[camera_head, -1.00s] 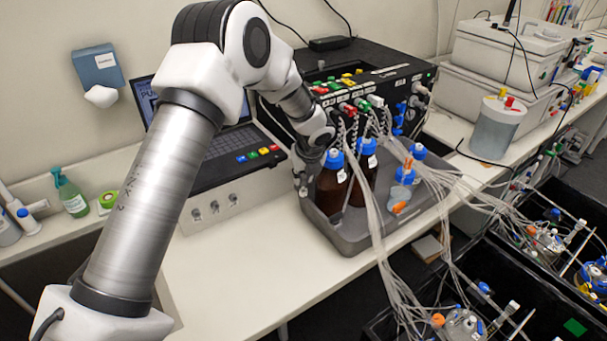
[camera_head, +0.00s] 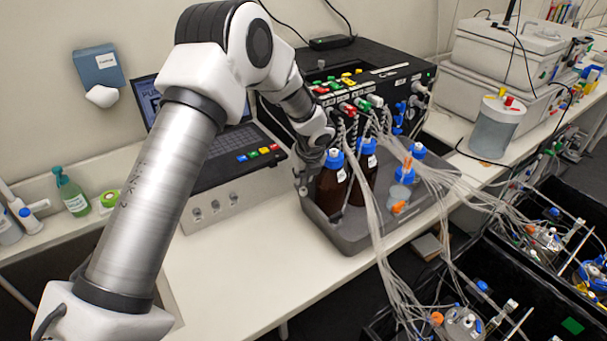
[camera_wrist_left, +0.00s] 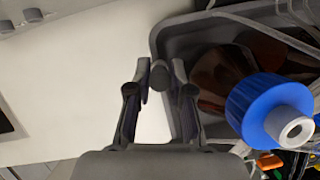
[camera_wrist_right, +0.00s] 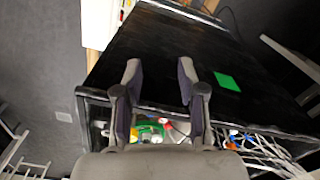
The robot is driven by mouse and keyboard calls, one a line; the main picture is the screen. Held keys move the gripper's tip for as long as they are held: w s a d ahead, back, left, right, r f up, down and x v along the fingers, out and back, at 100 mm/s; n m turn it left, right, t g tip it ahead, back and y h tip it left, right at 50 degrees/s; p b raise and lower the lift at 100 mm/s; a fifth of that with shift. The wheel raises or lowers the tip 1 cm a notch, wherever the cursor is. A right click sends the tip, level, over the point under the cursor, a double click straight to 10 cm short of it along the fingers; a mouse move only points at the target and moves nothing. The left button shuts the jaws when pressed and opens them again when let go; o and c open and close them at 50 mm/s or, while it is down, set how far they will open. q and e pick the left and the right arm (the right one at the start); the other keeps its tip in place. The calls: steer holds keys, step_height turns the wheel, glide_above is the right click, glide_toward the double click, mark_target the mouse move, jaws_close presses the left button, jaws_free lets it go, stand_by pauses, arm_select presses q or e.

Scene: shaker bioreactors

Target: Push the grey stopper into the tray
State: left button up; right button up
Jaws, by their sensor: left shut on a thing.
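The grey tray (camera_head: 350,238) stands on the white bench and holds brown and clear bottles with blue caps. My left gripper (camera_head: 304,188) is at the tray's left edge, beside the nearest brown bottle. In the left wrist view its fingers (camera_wrist_left: 161,78) are shut on a small dark grey round piece, the grey stopper (camera_wrist_left: 160,75). The stopper is at the tray's rim (camera_wrist_left: 157,40); I cannot tell whether it touches it.
A blue-capped brown bottle (camera_head: 332,185) stands close to my left gripper. Thin tubes (camera_head: 378,235) hang over the tray's front. A black control box (camera_head: 370,80) and a laptop (camera_head: 235,135) stand behind.

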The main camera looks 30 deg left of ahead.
arm_select(q)
steer(key=shift+f, duration=1.05)
stand_by(0.7)
steer(key=o, duration=0.9)
steer(key=shift+c, duration=0.2)
steer(key=shift+r, duration=0.1)
steer(key=v, duration=1.1)
steer(key=shift+r, duration=0.4)
steer(key=shift+s+d, duration=0.1)
